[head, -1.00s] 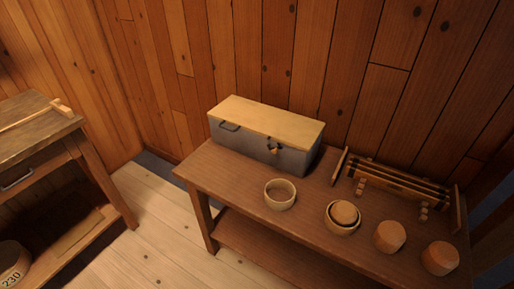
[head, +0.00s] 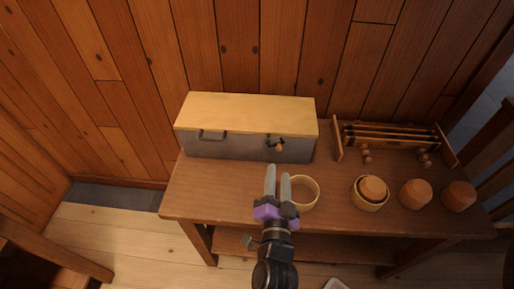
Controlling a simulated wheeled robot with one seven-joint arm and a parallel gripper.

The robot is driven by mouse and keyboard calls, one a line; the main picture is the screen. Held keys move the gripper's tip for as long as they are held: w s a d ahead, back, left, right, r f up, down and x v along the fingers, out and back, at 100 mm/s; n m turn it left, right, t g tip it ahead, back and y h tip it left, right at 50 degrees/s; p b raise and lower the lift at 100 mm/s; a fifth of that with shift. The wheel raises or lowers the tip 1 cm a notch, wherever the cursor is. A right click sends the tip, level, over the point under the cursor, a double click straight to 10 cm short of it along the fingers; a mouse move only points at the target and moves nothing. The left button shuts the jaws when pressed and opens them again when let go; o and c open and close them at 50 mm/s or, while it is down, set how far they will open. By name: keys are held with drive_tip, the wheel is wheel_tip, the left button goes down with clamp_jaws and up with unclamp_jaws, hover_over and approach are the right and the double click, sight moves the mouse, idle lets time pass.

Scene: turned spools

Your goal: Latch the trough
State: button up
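The trough (head: 228,147) is a long grey box with a flat pale wooden lid (head: 248,112), at the back left of the brown table. The lid lies closed on top. A dark handle (head: 210,135) is on the front at left. A dark latch with a small orange-brown knob (head: 279,146) is on the front at right; whether it is fastened is too small to tell. My gripper (head: 278,170) has two grey fingers with a gap between them and nothing held. It is in front of the trough in the picture, just below the latch.
An empty wooden ring or bowl (head: 305,191) is right beside my gripper. Farther right are a bowl with a wooden piece inside (head: 370,192) and two wooden pieces (head: 416,194), (head: 459,195). A rack with dark rods (head: 393,139) stands behind them. The table's (head: 190,195) front left is clear.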

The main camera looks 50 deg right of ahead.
sight(280, 150)
drive_tip(key=x, duration=0.7)
drive_tip(key=shift+w+d+p, duration=0.25)
drive_tip(key=shift+d+p, duration=0.05)
drive_tip(key=shift+d, duration=0.05)
clamp_jaws()
